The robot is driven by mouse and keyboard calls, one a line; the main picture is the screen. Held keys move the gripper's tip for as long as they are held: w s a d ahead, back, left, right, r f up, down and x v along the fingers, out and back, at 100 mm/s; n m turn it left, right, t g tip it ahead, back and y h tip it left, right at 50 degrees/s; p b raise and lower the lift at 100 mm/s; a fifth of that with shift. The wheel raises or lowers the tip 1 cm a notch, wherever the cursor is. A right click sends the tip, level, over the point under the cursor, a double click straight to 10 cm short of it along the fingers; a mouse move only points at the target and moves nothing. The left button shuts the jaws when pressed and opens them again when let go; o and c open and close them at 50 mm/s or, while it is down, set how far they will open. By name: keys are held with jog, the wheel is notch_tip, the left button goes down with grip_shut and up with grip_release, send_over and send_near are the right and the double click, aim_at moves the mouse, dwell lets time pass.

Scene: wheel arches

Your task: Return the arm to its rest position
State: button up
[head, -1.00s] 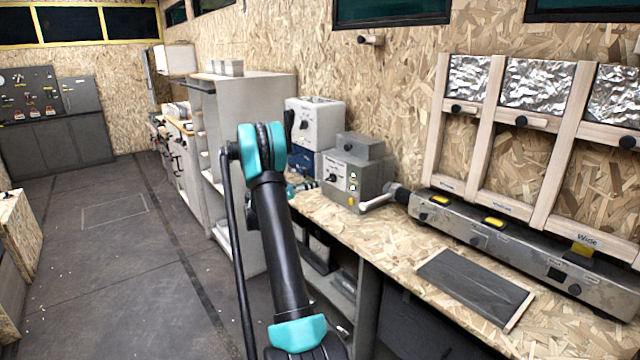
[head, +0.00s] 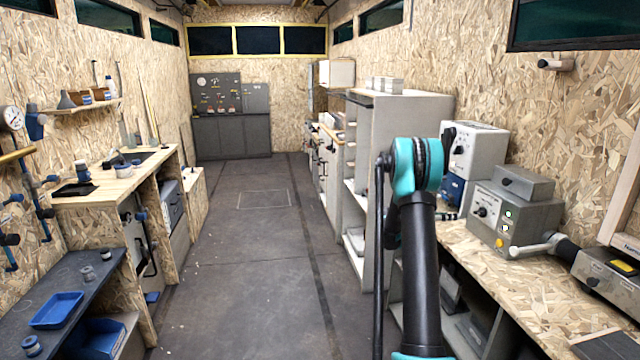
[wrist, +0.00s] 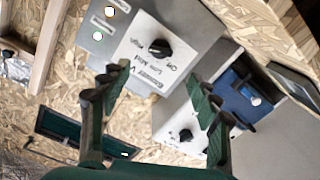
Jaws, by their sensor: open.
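My arm (head: 418,250) stands in the right half of the head view, folded upward with a teal joint at its top. My gripper does not show there. In the wrist view my gripper (wrist: 155,76) has its two dark green fingers spread wide apart with nothing between them. Beyond the fingers is a grey control box with a black knob (wrist: 160,48), seen tilted. A white box with a knob (wrist: 185,135) and a blue box (wrist: 246,99) lie behind it.
A chipboard workbench (head: 480,265) runs along the right wall, carrying the grey control box (head: 515,212) and a white box (head: 474,152). A tall grey cabinet (head: 405,125) stands behind my arm. Left benches hold a blue tray (head: 57,310). The middle floor (head: 250,260) is clear.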

jog(key=s+a+f+n+t+y, duration=0.1)
jog(key=s+a+f+n+y, duration=0.2)
jog(key=s+a, duration=0.9)
jog(key=s+a+f+n+y, duration=0.3)
jog(key=s+a+n+y, duration=0.2)
jog(key=s+a, duration=0.8)
jog(key=s+a+f+n+t+y, duration=0.1)
jog(key=s+a+f+n+y, duration=0.2)
jog(key=s+a+y, duration=0.6)
jog(key=s+a+n, duration=0.1)
jog(key=s+a, duration=0.3)
jog(key=s, duration=0.1)
jog(key=shift+t, duration=0.3)
jog(key=shift+f, duration=0.1)
